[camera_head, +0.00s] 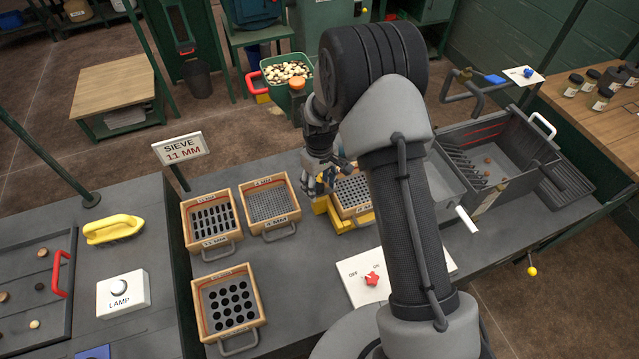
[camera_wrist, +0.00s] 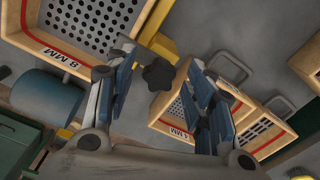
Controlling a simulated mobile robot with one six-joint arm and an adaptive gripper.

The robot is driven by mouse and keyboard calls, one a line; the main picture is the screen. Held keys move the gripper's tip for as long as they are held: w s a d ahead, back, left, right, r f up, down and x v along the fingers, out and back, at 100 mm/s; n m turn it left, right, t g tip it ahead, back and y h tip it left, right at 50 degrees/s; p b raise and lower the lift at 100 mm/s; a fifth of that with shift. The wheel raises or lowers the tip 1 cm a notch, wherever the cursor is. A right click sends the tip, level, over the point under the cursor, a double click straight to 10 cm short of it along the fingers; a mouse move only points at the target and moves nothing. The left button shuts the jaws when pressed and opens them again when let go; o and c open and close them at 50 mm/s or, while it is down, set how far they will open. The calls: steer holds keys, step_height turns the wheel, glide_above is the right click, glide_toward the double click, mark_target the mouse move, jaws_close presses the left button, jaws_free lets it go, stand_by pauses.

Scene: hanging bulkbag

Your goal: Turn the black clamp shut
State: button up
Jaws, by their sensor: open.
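The black clamp (camera_wrist: 158,74) shows in the wrist view as a dark star-shaped knob at a yellow holder (camera_wrist: 158,44). It lies between the two blue-padded fingers of my gripper (camera_wrist: 163,60), which is open with space on both sides of the knob. I cannot tell the depth between the fingertips and the knob. In the head view, my gripper (camera_head: 322,188) is over the left side of the sieve (camera_head: 356,192) in the yellow holder (camera_head: 333,214); the clamp is hidden there.
Other wooden sieves (camera_head: 209,220), (camera_head: 269,203) and (camera_head: 228,303) lie on the bench to the left. A grey trough (camera_head: 495,160) stands to the right.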

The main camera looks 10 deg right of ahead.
steer(key=shift+r, duration=0.1)
step_height(320, 180, up, 12)
stand_by(0.5)
stand_by(0.4)
step_height(320, 180, up, 8)
steer(key=m+t+b, duration=0.1)
glide_above(319, 187)
steer(key=s+d, duration=0.2)
steer(key=s, duration=0.3)
steer(key=s+d+r+m+t+b, duration=0.1)
steer(key=s+r+m+b, duration=0.1)
steer(key=s+r, duration=0.5)
steer(key=s+d+m+t+b, duration=0.2)
steer(key=s+m, duration=0.1)
steer(key=s, duration=1.4)
steer(key=shift+s+t, duration=0.25)
steer(key=shift+t, duration=0.05)
steer(key=shift+f, duration=0.1)
